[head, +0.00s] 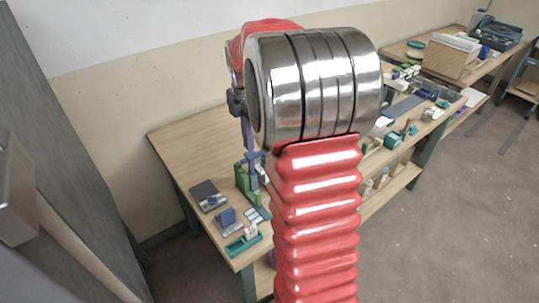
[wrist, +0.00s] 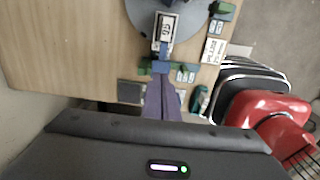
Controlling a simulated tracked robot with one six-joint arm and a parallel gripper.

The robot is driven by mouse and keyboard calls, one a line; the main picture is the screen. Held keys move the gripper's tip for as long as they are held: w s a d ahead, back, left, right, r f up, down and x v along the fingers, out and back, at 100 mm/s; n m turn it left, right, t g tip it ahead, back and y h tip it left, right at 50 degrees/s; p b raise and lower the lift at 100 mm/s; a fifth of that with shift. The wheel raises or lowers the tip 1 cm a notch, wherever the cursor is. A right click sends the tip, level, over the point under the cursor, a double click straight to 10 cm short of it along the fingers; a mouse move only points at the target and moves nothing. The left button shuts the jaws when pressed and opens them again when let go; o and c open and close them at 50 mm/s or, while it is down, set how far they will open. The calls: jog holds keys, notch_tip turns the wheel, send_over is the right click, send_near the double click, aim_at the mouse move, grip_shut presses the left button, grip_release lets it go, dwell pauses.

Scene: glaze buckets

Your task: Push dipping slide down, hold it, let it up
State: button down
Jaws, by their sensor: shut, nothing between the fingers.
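My gripper (wrist: 161,80) shows in the wrist view as a purple pair of fingers, shut and empty, pointing up the picture at a small blue block. In the head view its purple part (head: 248,142) hangs just above a green stand (head: 243,178) on the near bench, left of my red arm. I cannot tell whether the fingertips touch anything. In the wrist view a white and black labelled block (wrist: 166,27) with a blue piece below it lies straight ahead of the fingers. Which of these parts is the dipping slide I cannot tell. My arm hides the bench behind it.
The wooden bench (head: 178,136) holds a dark flat box (head: 207,195), a teal tray (head: 243,244) and many small items. A round grey plate (wrist: 200,12) lies beyond the fingers. The bench's left end is bare.

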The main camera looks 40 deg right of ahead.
aim_at(250, 154)
jog(key=shift+f, duration=0.3)
jog(key=shift+f, duration=0.7)
jog(key=shift+f, duration=3.05)
jog(key=shift+r, duration=0.15)
dwell(1.0)
jog(key=shift+r, duration=2.75)
jog(key=shift+r, duration=2.5)
